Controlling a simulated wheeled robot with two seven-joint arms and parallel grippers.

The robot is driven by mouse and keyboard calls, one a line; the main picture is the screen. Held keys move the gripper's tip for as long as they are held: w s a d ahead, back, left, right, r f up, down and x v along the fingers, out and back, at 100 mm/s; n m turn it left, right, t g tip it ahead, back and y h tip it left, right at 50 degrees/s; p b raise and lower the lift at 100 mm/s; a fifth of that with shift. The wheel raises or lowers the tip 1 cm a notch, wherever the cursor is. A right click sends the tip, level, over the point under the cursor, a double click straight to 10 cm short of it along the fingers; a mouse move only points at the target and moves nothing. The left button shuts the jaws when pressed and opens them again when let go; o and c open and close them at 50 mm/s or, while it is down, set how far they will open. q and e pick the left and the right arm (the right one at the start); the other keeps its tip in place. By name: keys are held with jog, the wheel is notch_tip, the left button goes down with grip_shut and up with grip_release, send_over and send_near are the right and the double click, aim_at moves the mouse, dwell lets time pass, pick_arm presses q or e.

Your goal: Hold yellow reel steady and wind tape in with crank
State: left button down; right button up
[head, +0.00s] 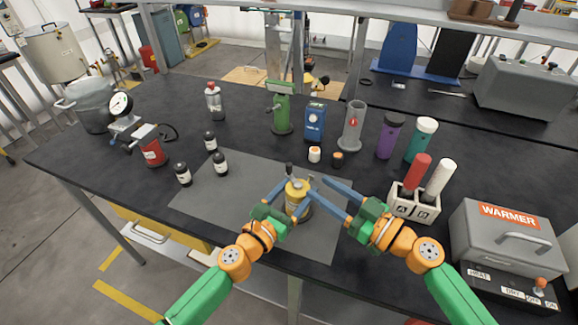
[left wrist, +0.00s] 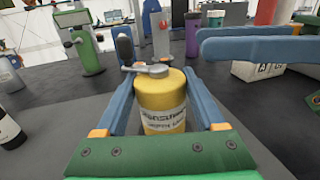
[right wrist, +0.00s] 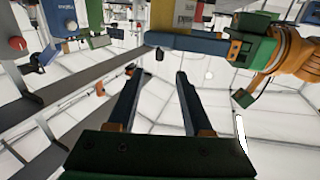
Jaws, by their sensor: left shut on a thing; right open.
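The yellow reel (head: 297,187) stands upright on the grey mat (head: 240,205). In the left wrist view the reel (left wrist: 162,100) has a white label and a grey crank arm (left wrist: 150,69) on top, with a dark upright knob (left wrist: 125,47) at its left end. My left gripper (left wrist: 160,85) is shut on the reel, one blue finger on each side. My right gripper (head: 319,186) is open and empty just right of the reel, its fingers pointing toward it. In the right wrist view (right wrist: 157,73) nothing lies between its fingers. I cannot make out any tape.
Dark bottles (head: 220,163) stand at the mat's left. A green hand-pump device (head: 281,112), a blue device (head: 315,122) and a grey cylinder (head: 352,128) stand behind. A white rack (head: 404,207) with red and white tubes and a warmer box (head: 505,235) are at right.

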aim_at(291, 169)
jog(key=x, duration=1)
jog(key=shift+w+a, duration=0.25)
grip_shut()
